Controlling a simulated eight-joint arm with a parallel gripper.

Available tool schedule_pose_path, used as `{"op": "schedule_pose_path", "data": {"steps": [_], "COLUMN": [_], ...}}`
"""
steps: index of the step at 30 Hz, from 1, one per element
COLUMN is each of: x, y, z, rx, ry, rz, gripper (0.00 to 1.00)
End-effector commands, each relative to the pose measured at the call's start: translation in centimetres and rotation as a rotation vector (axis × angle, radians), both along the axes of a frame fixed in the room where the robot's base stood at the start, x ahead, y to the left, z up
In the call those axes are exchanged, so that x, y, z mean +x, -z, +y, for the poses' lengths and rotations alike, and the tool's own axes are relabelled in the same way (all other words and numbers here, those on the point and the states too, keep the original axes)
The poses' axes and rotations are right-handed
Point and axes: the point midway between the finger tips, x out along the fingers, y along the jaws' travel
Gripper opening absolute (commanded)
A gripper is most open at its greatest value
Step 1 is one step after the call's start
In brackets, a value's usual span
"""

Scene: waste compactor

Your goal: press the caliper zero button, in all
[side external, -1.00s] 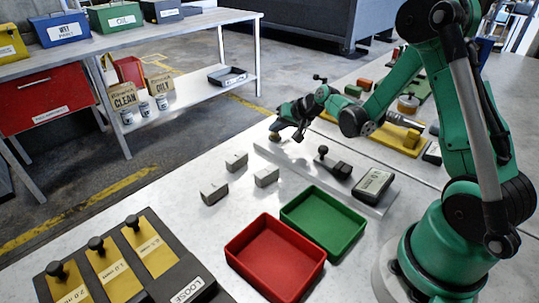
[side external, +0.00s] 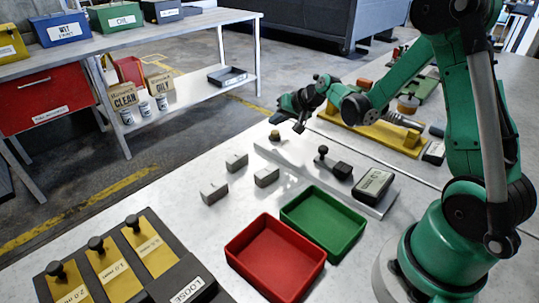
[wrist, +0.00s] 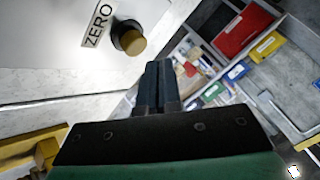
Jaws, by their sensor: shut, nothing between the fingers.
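The zero button (side external: 275,134) is a small brass-coloured knob at the far left end of the pale caliper plate. In the wrist view the button (wrist: 131,40) sits in a black collar beside a ZERO label (wrist: 98,26). My gripper (side external: 299,129) is shut and empty, just right of the button and apart from it. In the wrist view my gripper's fingertips (wrist: 160,68) point up below and right of the button. The caliper's display (side external: 373,183) is at the plate's near right end; its digits are too small to read surely. A black slider with a knob (side external: 323,152) lies between.
Grey blocks (side external: 237,161) stand in front of the plate. A red tray (side external: 228,252) and a green tray (side external: 340,258) are nearer. A black gauge rack (side external: 188,263) is at the front left. A yellow fixture (side external: 345,128) lies behind the plate.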

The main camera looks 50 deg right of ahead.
Motion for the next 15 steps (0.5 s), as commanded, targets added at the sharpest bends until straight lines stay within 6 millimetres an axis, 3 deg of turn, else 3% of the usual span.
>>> {"op": "schedule_pose_path", "data": {"steps": [15], "x": [0.0], "y": [-4.5], "z": [0.0], "rx": [0.0], "ry": [0.0], "rz": [0.0], "gripper": [0.0]}}
